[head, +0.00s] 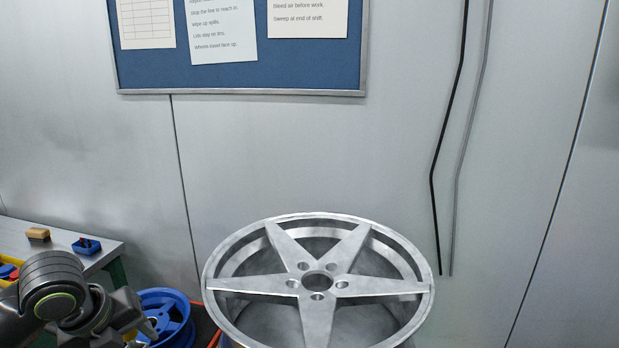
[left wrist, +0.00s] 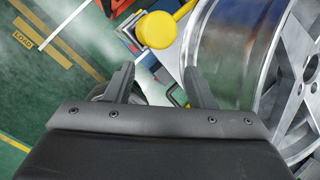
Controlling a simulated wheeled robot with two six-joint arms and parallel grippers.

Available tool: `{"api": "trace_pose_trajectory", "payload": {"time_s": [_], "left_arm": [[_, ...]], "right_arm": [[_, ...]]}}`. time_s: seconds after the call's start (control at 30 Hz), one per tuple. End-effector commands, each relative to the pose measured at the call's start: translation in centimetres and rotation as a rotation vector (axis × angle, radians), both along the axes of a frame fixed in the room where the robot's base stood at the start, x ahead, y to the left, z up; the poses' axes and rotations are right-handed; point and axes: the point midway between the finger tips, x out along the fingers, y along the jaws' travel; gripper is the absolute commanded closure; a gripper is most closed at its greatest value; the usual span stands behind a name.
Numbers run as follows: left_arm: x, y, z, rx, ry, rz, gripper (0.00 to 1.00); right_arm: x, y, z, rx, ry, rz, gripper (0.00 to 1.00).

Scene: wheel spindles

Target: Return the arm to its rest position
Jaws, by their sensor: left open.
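My left arm comes in at the lower left of the head view, with its dark gripper end (head: 138,330) low in the picture, left of the big silver wheel and overlapping the view of a blue wheel. In the left wrist view my left gripper (left wrist: 161,85) has its two fingers apart, with nothing held between them. The silver five-spoke wheel (head: 318,310) lies face up in the head view. Its barrel (left wrist: 235,50) fills the right side of the left wrist view, beside the right finger. My right gripper is not in view.
A blue wheel (head: 168,305) sits low behind my left arm. A bench (head: 100,256) at left bears a tan block (head: 38,235) and a blue tray (head: 86,245). A yellow round-ended object (left wrist: 158,30) is beyond the fingers.

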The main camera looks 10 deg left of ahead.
Motion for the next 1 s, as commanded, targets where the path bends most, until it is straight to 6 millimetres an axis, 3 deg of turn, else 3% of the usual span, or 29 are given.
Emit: {"api": "trace_pose_trajectory", "payload": {"time_s": [0.03,0.1,0.27,0.4,0.6,0.9,1.0], "left_arm": [[-0.5,-0.8,-2.8,-0.069,0.014,0.103,0.51],[-1.2,-1.7,-5.8,-0.159,0.018,0.274,0.51],[-3.9,-3.5,-12.2,-0.358,0.030,0.702,0.51],[-7.3,-4.7,-16.7,-0.512,0.038,1.110,0.51],[-12.8,-5.6,-20.9,-0.669,0.010,1.668,0.51],[-20.2,-5.6,-23.5,-0.763,-0.120,2.306,0.51],[-18.9,-5.2,-26.3,-0.750,-0.111,2.289,0.51]], "right_arm": [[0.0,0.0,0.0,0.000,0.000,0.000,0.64],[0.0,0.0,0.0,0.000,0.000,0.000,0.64],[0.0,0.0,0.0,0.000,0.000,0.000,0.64],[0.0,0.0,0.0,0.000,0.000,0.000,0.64],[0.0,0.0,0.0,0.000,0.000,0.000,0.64],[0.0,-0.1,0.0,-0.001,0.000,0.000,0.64],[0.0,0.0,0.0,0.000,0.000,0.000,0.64]]}}
